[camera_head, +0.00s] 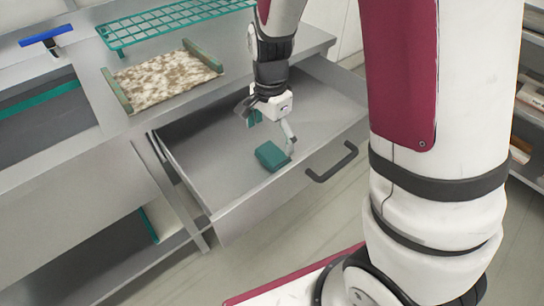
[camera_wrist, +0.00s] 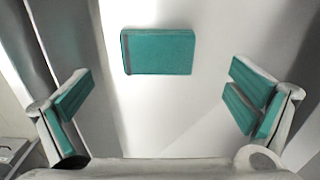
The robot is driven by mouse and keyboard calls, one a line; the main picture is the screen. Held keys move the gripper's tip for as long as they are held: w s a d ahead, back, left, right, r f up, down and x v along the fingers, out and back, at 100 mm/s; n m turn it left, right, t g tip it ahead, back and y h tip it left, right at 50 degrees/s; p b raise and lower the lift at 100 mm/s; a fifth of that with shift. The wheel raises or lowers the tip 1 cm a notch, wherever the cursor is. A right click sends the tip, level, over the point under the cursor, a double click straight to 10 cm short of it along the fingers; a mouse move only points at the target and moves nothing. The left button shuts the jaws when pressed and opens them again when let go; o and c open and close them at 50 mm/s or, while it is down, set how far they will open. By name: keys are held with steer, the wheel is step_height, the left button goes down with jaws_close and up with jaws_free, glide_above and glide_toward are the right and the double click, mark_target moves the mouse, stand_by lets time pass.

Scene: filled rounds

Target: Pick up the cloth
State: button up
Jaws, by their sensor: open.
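The cloth (camera_head: 271,156) looks like a small teal folded block with a dark band along one edge. It lies on the bottom of an open grey drawer (camera_head: 200,160), near the drawer's front. In the wrist view the cloth (camera_wrist: 158,51) is at the upper middle, whole and unobstructed. My gripper (camera_head: 270,131) hangs over the drawer, pointing down at the cloth's side. In the wrist view my gripper (camera_wrist: 160,97) is open, with teal finger pads far apart at left and right. Nothing is between them, and the cloth sits ahead of them. I cannot tell the exact height gap.
The drawer has raised walls and a dark front handle (camera_head: 331,164). On the counter are a speckled board (camera_head: 165,82), a teal wire rack (camera_head: 170,24) and a blue-handled tool (camera_head: 46,36). Shelves stand at the right edge. The drawer's floor is otherwise bare.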

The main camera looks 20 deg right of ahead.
mark_target(273, 154)
steer(key=shift+s+d+f+b, duration=0.15)
steer(key=shift+f+b, duration=0.2)
steer(key=shift+f, duration=1.15)
steer(key=shift+d+f+b, duration=0.1)
steer(key=shift+f+b, duration=0.25)
steer(key=shift+f, duration=1.15)
steer(key=shift+c, duration=0.2)
steer(key=c, duration=1.1)
